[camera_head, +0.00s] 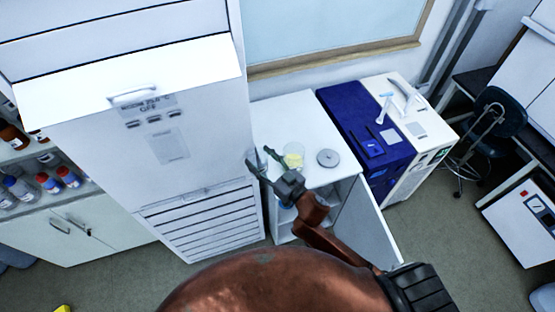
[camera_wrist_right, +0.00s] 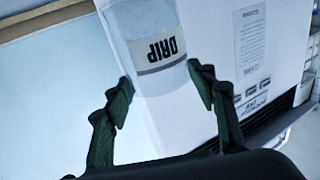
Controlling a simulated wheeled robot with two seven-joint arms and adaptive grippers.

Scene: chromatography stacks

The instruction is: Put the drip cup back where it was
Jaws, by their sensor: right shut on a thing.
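The drip cup (camera_wrist_right: 150,22) is a clear, pale cup with a label reading DRIP, upside down in the right wrist view. My right gripper (camera_wrist_right: 160,84) is shut on it, with a green-black finger on each side. In the head view the right gripper (camera_head: 259,159) is over the left part of the white bench top (camera_head: 285,112), beside the tall white cabinet. The cup is faint and hard to make out there. Whether its base touches the bench top is not clear. My left gripper is not in view.
A beaker with yellow contents (camera_head: 293,157) stands just right of the gripper, with a grey round disc (camera_head: 328,158) further right. The tall white cabinet (camera_head: 165,150) is close on the left. A blue-and-white instrument (camera_head: 350,115) stands right. A bench door (camera_head: 368,222) hangs open below.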

